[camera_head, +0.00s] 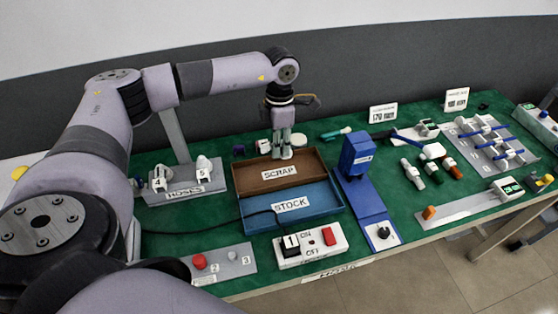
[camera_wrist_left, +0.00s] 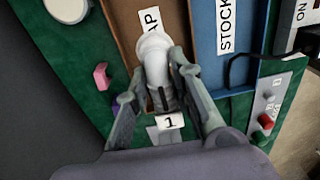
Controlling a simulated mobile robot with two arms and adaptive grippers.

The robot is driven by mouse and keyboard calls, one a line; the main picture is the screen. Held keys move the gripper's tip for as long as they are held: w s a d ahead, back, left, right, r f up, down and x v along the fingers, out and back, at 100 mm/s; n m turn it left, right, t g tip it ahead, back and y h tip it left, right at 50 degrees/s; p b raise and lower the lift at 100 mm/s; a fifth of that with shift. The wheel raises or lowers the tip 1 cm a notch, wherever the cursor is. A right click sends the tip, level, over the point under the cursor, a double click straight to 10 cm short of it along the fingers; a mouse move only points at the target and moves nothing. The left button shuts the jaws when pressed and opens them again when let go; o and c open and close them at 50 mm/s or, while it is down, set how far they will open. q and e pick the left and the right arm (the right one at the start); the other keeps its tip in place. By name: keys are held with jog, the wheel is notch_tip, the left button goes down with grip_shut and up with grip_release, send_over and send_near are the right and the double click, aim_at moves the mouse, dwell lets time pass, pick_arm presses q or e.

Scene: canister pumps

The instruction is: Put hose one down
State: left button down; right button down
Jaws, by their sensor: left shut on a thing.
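My left gripper (camera_head: 285,152) points down over the brown SCRAP tray (camera_head: 322,172). In the left wrist view the gripper (camera_wrist_left: 160,82) is shut on hose one (camera_wrist_left: 157,60), a pale, curved piece with a white tag marked 1 (camera_wrist_left: 170,122). Its far end covers part of the SCRAP label. I cannot tell whether it touches the tray. In the head view the fingers largely hide hose one. A grey HOSES rack (camera_head: 158,199) stands left of the trays, with pale pieces marked 4 (camera_head: 159,178) and 5 (camera_head: 203,167). My right gripper is not in view.
A blue STOCK tray (camera_head: 328,208) adjoins the SCRAP tray in front. A tall blue device (camera_head: 356,155) stands close on the right. A switch box (camera_head: 312,250) and a red-button panel (camera_head: 238,262) are in front. Small objects lie behind the trays.

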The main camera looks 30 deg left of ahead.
pick_arm(q)
notch_tip(320, 180, down, 4)
jog(key=shift+r, duration=0.25)
notch_tip(320, 180, down, 4)
jog(key=shift+f+p, duration=0.2)
jog(key=shift+p, duration=0.2)
jog(key=c, duration=1.8)
grip_release()
jog(key=shift+f, duration=0.1)
jog(key=shift+c, duration=0.2)
jog(key=o, duration=0.4)
